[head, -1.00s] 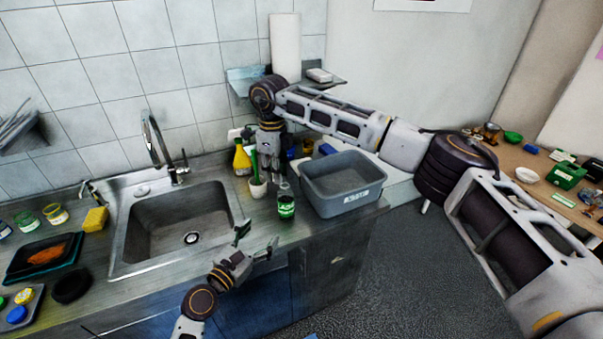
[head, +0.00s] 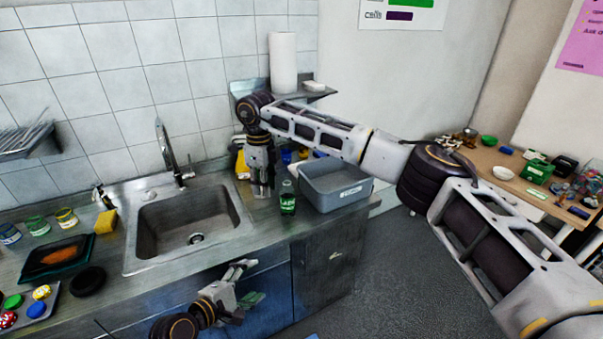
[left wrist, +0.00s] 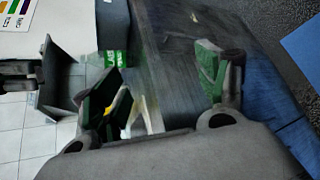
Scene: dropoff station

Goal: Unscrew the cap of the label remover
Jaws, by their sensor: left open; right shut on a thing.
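My left gripper (head: 252,280) is open and empty, low in front of the counter. Its spread fingers with green pads (left wrist: 160,92) show in the left wrist view. Whether the bottle's cap is on is too small to tell.
The grey bin (head: 345,192) stands right of the bottle. A yellow bottle (head: 240,165) is partly hidden behind my right gripper. The sink (head: 190,222), a yellow sponge (head: 105,221), jars and a dark tray lie to the left. A shelf holds a paper roll (head: 283,62).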

